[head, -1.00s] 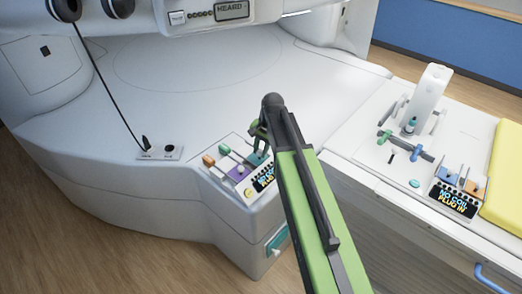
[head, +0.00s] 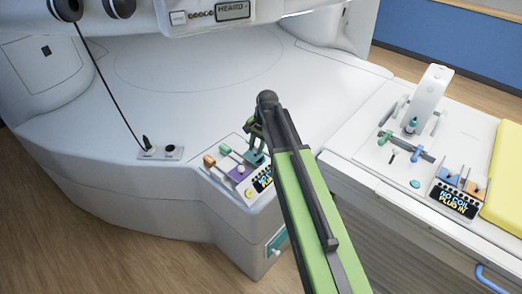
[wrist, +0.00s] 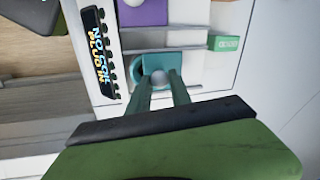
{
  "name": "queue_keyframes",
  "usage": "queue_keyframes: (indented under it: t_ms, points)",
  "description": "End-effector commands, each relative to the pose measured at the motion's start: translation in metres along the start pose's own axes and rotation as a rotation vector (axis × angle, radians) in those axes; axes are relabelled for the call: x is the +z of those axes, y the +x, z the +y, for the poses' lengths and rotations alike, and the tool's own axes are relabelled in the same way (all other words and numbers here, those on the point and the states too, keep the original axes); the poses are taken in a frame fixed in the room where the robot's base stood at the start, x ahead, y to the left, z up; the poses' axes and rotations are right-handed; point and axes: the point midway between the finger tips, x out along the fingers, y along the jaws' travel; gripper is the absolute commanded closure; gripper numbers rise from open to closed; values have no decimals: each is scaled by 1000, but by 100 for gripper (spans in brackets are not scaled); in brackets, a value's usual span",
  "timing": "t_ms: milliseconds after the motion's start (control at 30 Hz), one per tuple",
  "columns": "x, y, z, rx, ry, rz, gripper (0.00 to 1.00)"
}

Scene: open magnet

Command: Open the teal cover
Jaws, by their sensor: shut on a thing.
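The teal cover (head: 253,159) is a small flat plate on the sloped panel at the corner of the white machine. It also shows in the wrist view (wrist: 172,62), with a pale round knob (wrist: 159,77) on it. A rounded teal shape (wrist: 137,69) shows at the cover's left edge there; how much lies beneath is hidden. My gripper (wrist: 161,86) is shut on the knob of the teal cover, one finger on each side. In the head view, my gripper (head: 257,148) reaches down to the cover, and my arm hides part of the panel.
Purple (head: 238,173) and orange (head: 209,161) covers sit left of the teal one on the same panel (head: 227,192). A "NO COIL PLUG IN" display (wrist: 101,52) lies beside them. A second panel with a similar display (head: 455,202) is at the right, near a yellow pad (head: 505,180).

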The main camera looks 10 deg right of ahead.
Motion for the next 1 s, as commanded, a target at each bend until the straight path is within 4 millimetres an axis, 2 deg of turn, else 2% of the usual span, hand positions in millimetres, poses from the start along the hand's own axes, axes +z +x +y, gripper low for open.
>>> queue_keyframes:
  t_ms: [33,100,200,467,500,633,1000]
  points:
    - [-5,2,-14,-2,-3,1,100]
    - [-8,5,-28,-2,-2,2,100]
    - [-10,8,-40,-2,-2,2,100]
    - [-9,8,-40,-1,0,3,100]
    - [-9,8,-40,-1,0,3,72]
    - [-9,8,-39,-1,0,2,55]
    - [-8,4,-40,-1,0,1,54]
